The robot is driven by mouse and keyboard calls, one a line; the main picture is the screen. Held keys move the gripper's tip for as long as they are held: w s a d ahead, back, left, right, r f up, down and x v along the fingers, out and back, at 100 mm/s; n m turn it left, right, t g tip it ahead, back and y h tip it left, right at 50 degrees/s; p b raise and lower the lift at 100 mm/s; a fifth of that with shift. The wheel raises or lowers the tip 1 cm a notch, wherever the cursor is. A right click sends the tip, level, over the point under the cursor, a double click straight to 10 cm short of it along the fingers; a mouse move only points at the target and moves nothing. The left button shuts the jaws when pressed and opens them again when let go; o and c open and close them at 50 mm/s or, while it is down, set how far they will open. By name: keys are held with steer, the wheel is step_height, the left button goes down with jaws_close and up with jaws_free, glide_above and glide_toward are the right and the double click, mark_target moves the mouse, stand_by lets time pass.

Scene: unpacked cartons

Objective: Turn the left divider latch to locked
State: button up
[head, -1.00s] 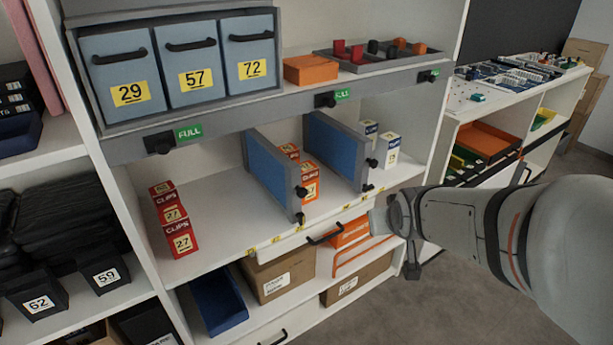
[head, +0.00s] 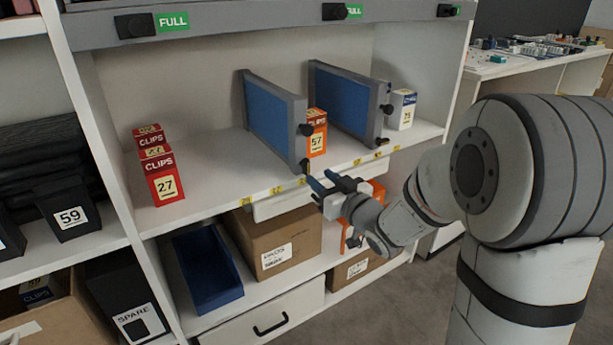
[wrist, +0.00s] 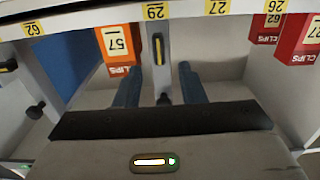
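The left divider (head: 272,118) is an upright blue panel in a grey frame on the middle shelf. Its front edge carries a black knob (head: 306,130) and, low near the shelf edge, a small dark latch (head: 304,166). In the wrist view, which is upside down, the latch (wrist: 158,48) is a black piece with a yellow stripe, lying lengthwise along the divider's post. My gripper (head: 325,182) is open and empty, just in front of and below the latch. In the wrist view its blue fingers (wrist: 158,70) lie to either side of the post, apparently not touching it.
The right divider (head: 345,98) stands close by with its own knob. An orange box marked 57 (head: 317,133) stands between the dividers. Red clip boxes (head: 163,177) stand at left. Below are a blue bin (head: 206,268) and a carton (head: 275,240).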

mark_target(308, 167)
steer(key=shift+b+x, duration=0.65)
steer(key=shift+x, duration=2.35)
steer(key=shift+c, duration=0.2)
